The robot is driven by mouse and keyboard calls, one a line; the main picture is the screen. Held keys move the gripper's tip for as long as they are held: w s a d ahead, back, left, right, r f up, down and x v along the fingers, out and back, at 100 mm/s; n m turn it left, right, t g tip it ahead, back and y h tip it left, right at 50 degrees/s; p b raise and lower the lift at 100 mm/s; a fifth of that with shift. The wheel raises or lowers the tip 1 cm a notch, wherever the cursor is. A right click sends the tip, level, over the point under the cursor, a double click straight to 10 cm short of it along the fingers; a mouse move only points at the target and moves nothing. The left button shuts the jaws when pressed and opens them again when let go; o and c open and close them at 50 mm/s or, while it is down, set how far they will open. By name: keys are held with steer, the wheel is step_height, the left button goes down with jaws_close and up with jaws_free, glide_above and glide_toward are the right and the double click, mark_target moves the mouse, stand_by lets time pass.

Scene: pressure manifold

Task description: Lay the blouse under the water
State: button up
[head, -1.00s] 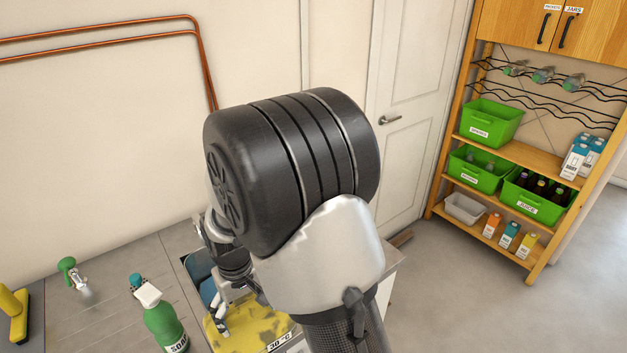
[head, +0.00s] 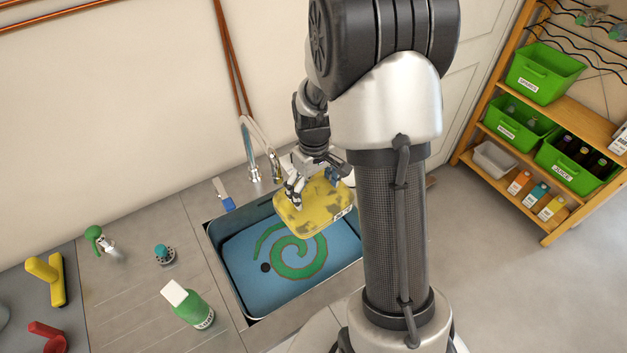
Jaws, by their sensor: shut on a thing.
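The blouse (head: 318,208) is a folded yellow piece with dark patches and a white label at its right edge, partly unreadable. My gripper (head: 296,200) is shut on its left part and holds it over the back right part of the sink (head: 237,304). I cannot tell how far the blouse is above the sink bottom. The tap (head: 256,150) stands behind the sink, left of my gripper. I see no clear stream of water. The blue sink bottom (head: 245,250) carries a green and red spiral and a dark drain hole, and the blouse hides part of it.
Left of the sink stand a green soap bottle (head: 188,303), a teal-topped stopper (head: 164,254) and a green-headed sprayer (head: 100,240). A blue-handled brush (head: 224,196) lies behind the sink. A yellow tool (head: 48,278) is at far left. The shelf (head: 545,165) is far right.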

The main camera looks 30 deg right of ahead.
step_height(320, 180, down, 10)
steer(key=b, duration=0.7)
stand_by(0.4)
step_height(320, 180, down, 16)
steer(key=b, duration=1.2)
stand_by(1.5)
steer(key=shift+f+b, duration=1.4)
steer(key=shift+f, duration=0.65)
stand_by(1.0)
